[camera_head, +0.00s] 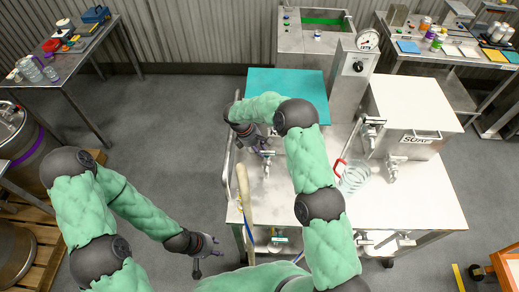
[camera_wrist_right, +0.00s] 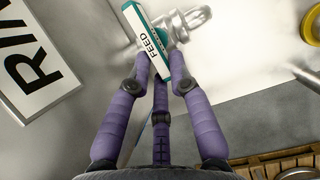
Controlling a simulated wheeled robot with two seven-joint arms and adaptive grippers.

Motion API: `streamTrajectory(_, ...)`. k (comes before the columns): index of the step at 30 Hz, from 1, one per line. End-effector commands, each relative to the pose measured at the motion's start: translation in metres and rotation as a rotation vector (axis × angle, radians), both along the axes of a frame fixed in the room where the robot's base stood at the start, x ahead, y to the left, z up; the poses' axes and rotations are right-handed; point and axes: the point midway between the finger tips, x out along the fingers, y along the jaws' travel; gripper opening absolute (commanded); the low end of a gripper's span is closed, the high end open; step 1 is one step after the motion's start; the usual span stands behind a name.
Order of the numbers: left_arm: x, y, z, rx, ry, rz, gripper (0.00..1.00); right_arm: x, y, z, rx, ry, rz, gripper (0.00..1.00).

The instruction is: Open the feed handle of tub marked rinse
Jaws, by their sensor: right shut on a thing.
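The tub marked rinse shows a teal lid (camera_head: 290,88) in the head view, largely behind my right arm. Its sign, reading "RIN" where visible, lies at the left of the right wrist view (camera_wrist_right: 38,68). The feed handle (camera_wrist_right: 157,42) is a white and teal bar marked "FEED", joined to a metal valve (camera_wrist_right: 190,22). My right gripper (camera_wrist_right: 160,72) is shut on the handle, its purple fingers on both sides of it. In the head view this gripper (camera_head: 258,145) is at the tub's front left. My left gripper (camera_head: 207,250) hangs open and empty over the floor, away from the tub.
A tub marked SOAP (camera_head: 405,145) with a white lid stands to the right on the same bench (camera_head: 420,205). A gauge post (camera_head: 355,75) stands between the tubs.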

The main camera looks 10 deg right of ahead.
Motion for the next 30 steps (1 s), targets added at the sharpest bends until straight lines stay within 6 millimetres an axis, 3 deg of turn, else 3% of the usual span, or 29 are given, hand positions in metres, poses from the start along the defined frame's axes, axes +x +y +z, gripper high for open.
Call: streamTrajectory(30, 0.000, 0.000, -0.005, 0.000, 0.000, 0.000, 0.40, -0.021, 0.001, 0.001, 0.000, -0.001, 0.690, 0.00)
